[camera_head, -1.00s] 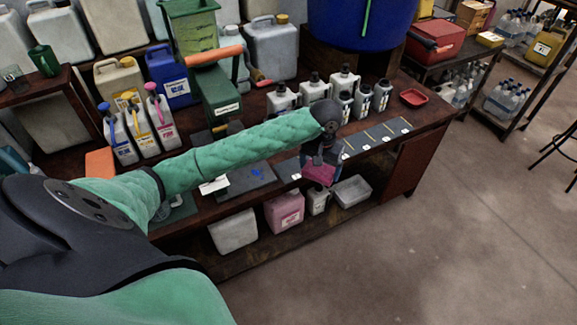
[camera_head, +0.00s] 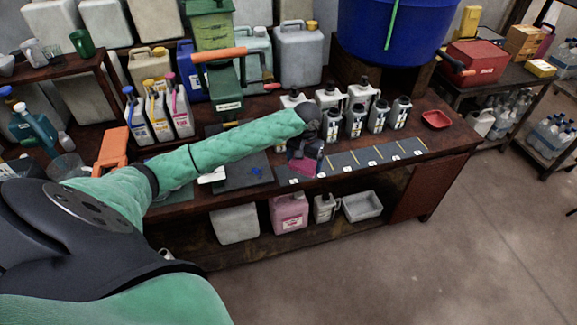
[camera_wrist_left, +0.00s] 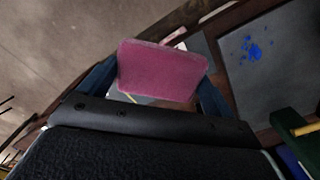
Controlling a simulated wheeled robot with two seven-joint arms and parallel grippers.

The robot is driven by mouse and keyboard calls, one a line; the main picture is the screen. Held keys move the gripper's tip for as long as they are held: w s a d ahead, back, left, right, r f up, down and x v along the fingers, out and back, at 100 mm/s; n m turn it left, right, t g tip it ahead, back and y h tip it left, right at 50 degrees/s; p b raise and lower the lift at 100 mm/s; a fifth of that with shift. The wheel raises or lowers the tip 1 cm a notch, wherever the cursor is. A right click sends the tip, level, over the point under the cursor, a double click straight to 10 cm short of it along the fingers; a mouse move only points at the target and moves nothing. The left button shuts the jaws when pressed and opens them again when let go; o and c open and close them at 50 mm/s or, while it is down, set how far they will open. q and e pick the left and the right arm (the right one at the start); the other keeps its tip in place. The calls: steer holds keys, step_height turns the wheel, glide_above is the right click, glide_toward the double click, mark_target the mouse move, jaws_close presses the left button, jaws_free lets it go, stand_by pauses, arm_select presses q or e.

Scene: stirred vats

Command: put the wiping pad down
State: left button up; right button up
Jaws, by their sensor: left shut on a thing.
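The wiping pad is a pink rectangular block (camera_head: 303,166). It fills the middle of the left wrist view (camera_wrist_left: 162,70). My left gripper (camera_head: 307,152) is shut on the pad, with one dark blue finger on either side of it in the wrist view. I cannot tell whether the pad touches the bench. My right gripper is not in view.
Several white bottles (camera_head: 357,121) stand behind the tiles. A red tray (camera_head: 436,119) lies at the bench's right. A green stand with an orange handle (camera_head: 223,88) rises behind the mat. A pink jug (camera_head: 289,214) and a clear bin (camera_head: 362,206) sit on the lower shelf.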

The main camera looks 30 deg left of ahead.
arm_select(q)
steer(key=p, duration=0.3)
glide_above(289, 172)
step_height(289, 172, down, 5)
steer(key=shift+a, duration=0.1)
steer(key=shift+f+p, duration=0.75)
steer(key=shift+f, duration=1.25)
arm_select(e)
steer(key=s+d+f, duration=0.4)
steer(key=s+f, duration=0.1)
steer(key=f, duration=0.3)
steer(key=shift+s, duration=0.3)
arm_select(q)
steer(key=shift+f, duration=0.15)
steer(key=o, duration=0.8)
steer(key=shift+c, duration=0.2)
